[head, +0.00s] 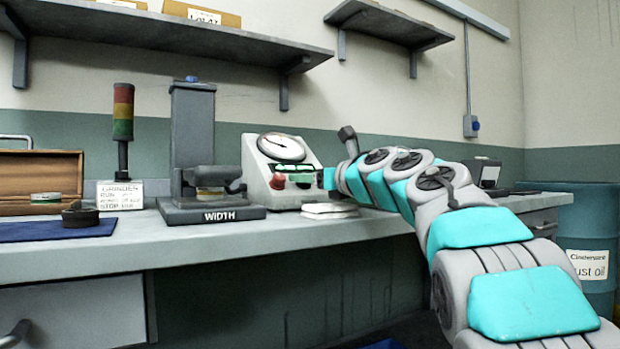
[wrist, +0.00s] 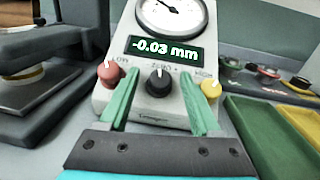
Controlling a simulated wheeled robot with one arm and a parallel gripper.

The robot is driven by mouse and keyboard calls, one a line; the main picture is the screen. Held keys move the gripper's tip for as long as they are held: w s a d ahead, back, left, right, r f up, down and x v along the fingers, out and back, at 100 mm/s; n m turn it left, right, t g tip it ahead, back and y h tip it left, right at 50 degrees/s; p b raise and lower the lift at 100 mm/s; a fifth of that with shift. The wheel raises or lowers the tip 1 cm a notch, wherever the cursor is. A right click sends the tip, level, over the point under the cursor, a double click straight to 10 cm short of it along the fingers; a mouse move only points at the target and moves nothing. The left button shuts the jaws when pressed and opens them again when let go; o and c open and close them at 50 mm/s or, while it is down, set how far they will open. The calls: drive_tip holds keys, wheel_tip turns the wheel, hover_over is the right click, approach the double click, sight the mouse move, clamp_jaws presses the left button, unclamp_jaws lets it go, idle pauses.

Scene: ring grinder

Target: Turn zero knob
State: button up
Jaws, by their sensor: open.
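The gauge box (head: 257,155) is pale grey with a round dial and stands on the bench right of the WIDTH station. In the wrist view its display (wrist: 165,50) reads -0.03 mm. Below it the black knob (wrist: 158,84) sits in the middle, with a partly legible label that seems to read ZERO. A red knob (wrist: 109,74) is on its left and a yellow knob (wrist: 211,89) on its right. My gripper (wrist: 159,78) is open, its green fingers on either side of the black knob with gaps visible. In the head view my gripper (head: 302,178) is at the box front.
The WIDTH station (head: 192,150) stands close on the left. A white pad (head: 330,211) lies before the gauge box. Green (wrist: 256,130) and yellow (wrist: 304,122) trays lie at right in the wrist view. A signal tower (head: 123,130) stands further left.

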drive_tip(key=shift+c, duration=0.3)
clamp_jaws()
drive_tip(key=shift+d+n, duration=0.1)
drive_tip(key=shift+n, duration=0.3)
drive_tip(key=shift+w+d+n+g+y, duration=0.1)
drive_tip(key=shift+w+n+g+y, duration=0.1)
drive_tip(key=shift+n+g+y, duration=0.35)
drive_tip(key=shift+r+n+g+y+p, duration=0.15)
drive_tip(key=shift+n+g+y+p, duration=0.95)
drive_tip(key=shift+n+g, duration=0.9)
drive_tip(key=n+g+p, duration=0.1)
drive_tip(key=n+p, duration=0.1)
drive_tip(key=p, duration=0.1)
drive_tip(key=n+g+p, duration=0.1)
drive_tip(key=n+p, duration=0.1)
drive_tip(key=shift+w+r+g+y+p, duration=0.1)
drive_tip(key=shift+r+g+y+p, duration=0.15)
drive_tip(key=shift+p, duration=0.15)
drive_tip(key=shift+f+n+g+p, duration=0.25)
drive_tip(key=shift+n+g+p, duration=0.75)
drive_tip(key=shift+p, duration=1.2)
